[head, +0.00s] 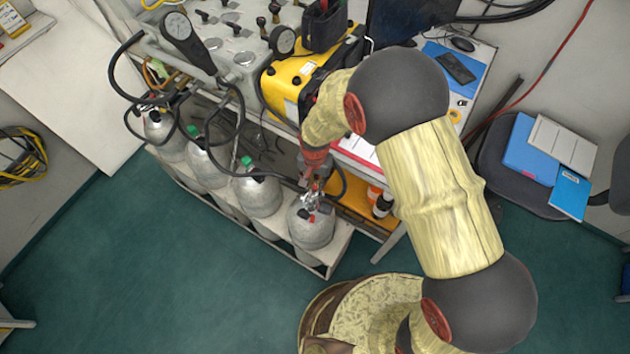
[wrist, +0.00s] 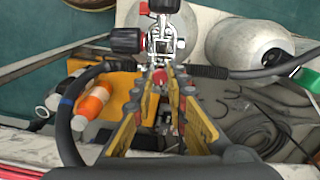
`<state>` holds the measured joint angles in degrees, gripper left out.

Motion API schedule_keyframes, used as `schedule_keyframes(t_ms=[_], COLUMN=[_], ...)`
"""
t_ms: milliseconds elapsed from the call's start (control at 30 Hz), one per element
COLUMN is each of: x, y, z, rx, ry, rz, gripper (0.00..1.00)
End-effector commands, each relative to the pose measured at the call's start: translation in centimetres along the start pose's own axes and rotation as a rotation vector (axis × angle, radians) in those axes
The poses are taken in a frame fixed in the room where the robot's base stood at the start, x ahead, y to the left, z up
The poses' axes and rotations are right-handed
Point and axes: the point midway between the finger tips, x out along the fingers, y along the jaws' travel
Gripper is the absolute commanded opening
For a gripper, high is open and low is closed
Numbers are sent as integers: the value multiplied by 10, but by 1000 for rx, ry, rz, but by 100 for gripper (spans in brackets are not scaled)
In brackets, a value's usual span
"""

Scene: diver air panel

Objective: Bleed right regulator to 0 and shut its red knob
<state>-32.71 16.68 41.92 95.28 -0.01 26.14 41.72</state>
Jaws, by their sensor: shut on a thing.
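The right regulator (head: 312,200) is a silver fitting on top of the rightmost grey cylinder (head: 312,228). In the wrist view the regulator (wrist: 164,42) shows dark knobs with red parts (wrist: 127,40) on its far side. My gripper (head: 317,181) reaches down to the regulator from above. In the wrist view my yellow fingers (wrist: 160,88) come together on a small red part (wrist: 159,75) at the regulator's near end. The fingers hide much of that part. I cannot read any pressure on this regulator.
Several other cylinders (head: 258,192) stand in the rack to the left, with black hoses around them. A panel with gauges (head: 284,40) and a yellow case (head: 288,82) are behind. Green floor is open in front.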

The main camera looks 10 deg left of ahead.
Motion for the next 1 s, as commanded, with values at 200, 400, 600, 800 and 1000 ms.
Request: schedule_keyframes(t_ms=[200,400,600,800,1000], x=[-1,-1,-1,-1,-1], y=[0,-1,-1,-1,-1], z=[-1,-1,-1,-1,-1], rx=[133,206,237,242,241], ry=[1,1,1,1,1], rz=[-1,-1,-2,-2,-2], gripper=[0,0,0,0,0])
